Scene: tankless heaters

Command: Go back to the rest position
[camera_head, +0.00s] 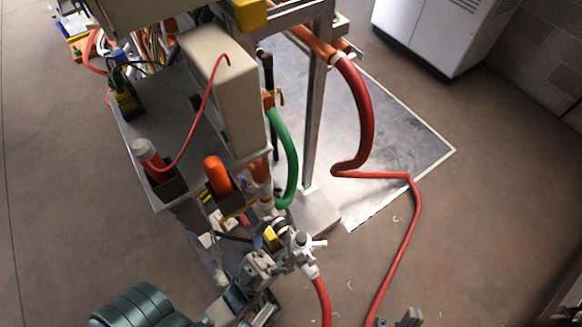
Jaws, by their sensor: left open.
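My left gripper (268,262) is at the lower middle, with its arm coming in from the bottom left. It is open, close beside a white valve fitting (303,246) at the lower end of the heater's piping. I cannot tell whether it touches the fitting. A red hose (321,295) runs down from the fitting out of the picture. What looks like the tip of my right gripper (409,318) shows at the bottom edge. The rest of it is cut off, so its jaws cannot be read.
A beige tankless heater (228,95) hangs on a metal frame (317,110). A grey tool shelf (190,120) is to its left. A green hose (289,160) and a long red hose (405,225) curve nearby. A white cabinet (432,35) stands back right. The floor at right is mostly open.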

